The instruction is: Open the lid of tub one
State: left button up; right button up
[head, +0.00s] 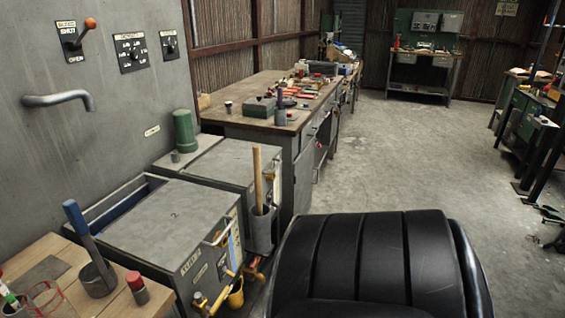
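Two grey box-shaped tubs stand side by side along the left wall. The near tub has a flat grey lid (165,220) marked "2" and a front label (190,264) that seems to read "TUB 2". A dark blue strip shows along its wall side. The farther tub has a flat grey top (222,160) that lies level and looks shut. I can read no number on it, so I cannot confirm it as tub one. A wooden handle (257,175) stands in a grey holder on its front. Neither gripper is in view.
A tap spout (60,99) juts from the wall. A wooden table (62,255) with a blue-handled tool is at lower left. A black padded shape (370,260) fills the lower right. Concrete floor (400,150) beyond is clear.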

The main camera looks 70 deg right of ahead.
aim_at(231, 161)
jog(key=k+z, duration=0.1)
jog(key=z, duration=0.3)
jog(key=l+z, duration=0.15)
jog(key=z, duration=0.25)
jog(key=k+l+z, duration=0.1)
jog(key=z, duration=1.15)
